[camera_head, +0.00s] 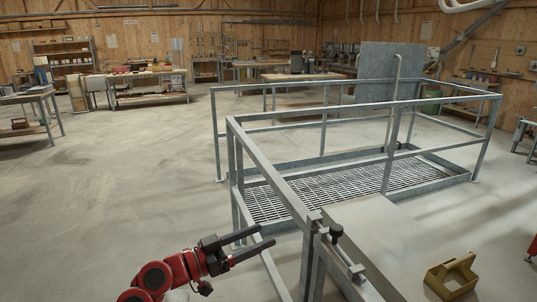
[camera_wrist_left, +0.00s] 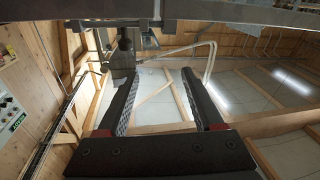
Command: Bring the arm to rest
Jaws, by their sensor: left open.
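My left gripper (camera_head: 268,240) comes in from the lower left in the head view, at the end of a red and black arm. Its two fingers are spread apart with nothing between them. They point right, close to the grey metal railing (camera_head: 262,165). In the left wrist view the open fingers (camera_wrist_left: 163,85) point up towards a wooden wall and ceiling, with a grey metal bar (camera_wrist_left: 240,12) crossing above them. My right gripper does not show in either view.
The railing surrounds a metal grating (camera_head: 345,190). A latch with a black knob (camera_head: 336,231) sits on the near rail. Workbenches (camera_head: 148,88) stand along the back. The concrete floor at left is clear.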

